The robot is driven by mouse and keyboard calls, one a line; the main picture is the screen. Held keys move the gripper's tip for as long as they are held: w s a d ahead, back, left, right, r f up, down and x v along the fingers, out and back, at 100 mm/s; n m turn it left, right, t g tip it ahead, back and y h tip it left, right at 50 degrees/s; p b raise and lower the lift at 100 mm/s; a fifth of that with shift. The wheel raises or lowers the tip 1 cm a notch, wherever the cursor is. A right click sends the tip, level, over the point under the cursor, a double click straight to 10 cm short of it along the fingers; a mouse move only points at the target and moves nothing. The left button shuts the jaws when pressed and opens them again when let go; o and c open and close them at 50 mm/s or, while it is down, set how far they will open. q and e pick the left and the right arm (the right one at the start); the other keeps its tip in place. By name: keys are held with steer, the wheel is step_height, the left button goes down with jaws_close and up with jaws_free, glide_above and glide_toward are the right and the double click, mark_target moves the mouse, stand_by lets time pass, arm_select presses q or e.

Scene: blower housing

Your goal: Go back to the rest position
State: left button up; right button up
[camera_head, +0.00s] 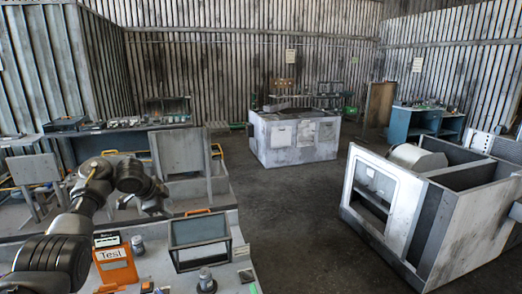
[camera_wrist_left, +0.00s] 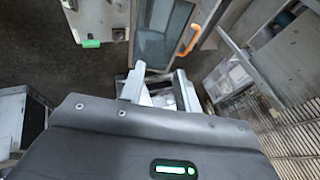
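My left arm comes in from the left in the head view and bends over the workbench. Its gripper (camera_head: 158,208) is small and dark there, above the bench and left of the grey framed box. In the left wrist view the two fingers of the left gripper (camera_wrist_left: 160,92) stand apart, so it is open. Pale parts show between and beyond the fingers, and I cannot tell what they are. Nothing is clearly held. My right gripper is not in view.
An orange box marked "Test" (camera_head: 115,266) and a framed box with a glassy front (camera_head: 199,240) stand on the workbench near my left arm. A large white housing (camera_head: 385,195) stands at the right. A white cabinet (camera_head: 293,140) stands further back. The floor (camera_head: 285,215) between is clear.

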arm_select(q)
steer(key=s+d+f+n+y, duration=0.1)
steer(key=s+f, duration=0.1)
steer(key=f, duration=0.7)
steer(key=s+d+f+n+y, duration=0.1)
steer(key=s+d+f+n, duration=0.15)
steer(key=f, duration=0.65)
steer(key=s+d+f+n+y, duration=0.1)
steer(key=s+d+f+n, duration=0.1)
steer(key=s+f, duration=0.95)
steer(key=s+d+r+n+g, duration=0.2)
steer(key=s+n, duration=0.6)
steer(key=s, duration=2.8)
step_height(320, 180, down, 31)
steer(key=g+b, duration=0.2)
steer(key=b, duration=0.6)
steer(key=s+a+f+b, duration=0.2)
steer(key=s+f, duration=0.6)
steer(key=f, duration=0.4)
steer(key=s+a+f+m+g+b, duration=0.1)
steer(key=s+f+b, duration=0.3)
steer(key=s+f, duration=0.5)
step_height(320, 180, down, 3)
steer(key=shift+s+a+r, duration=0.1)
steer(key=shift+s+a, duration=0.2)
steer(key=shift+a, duration=0.05)
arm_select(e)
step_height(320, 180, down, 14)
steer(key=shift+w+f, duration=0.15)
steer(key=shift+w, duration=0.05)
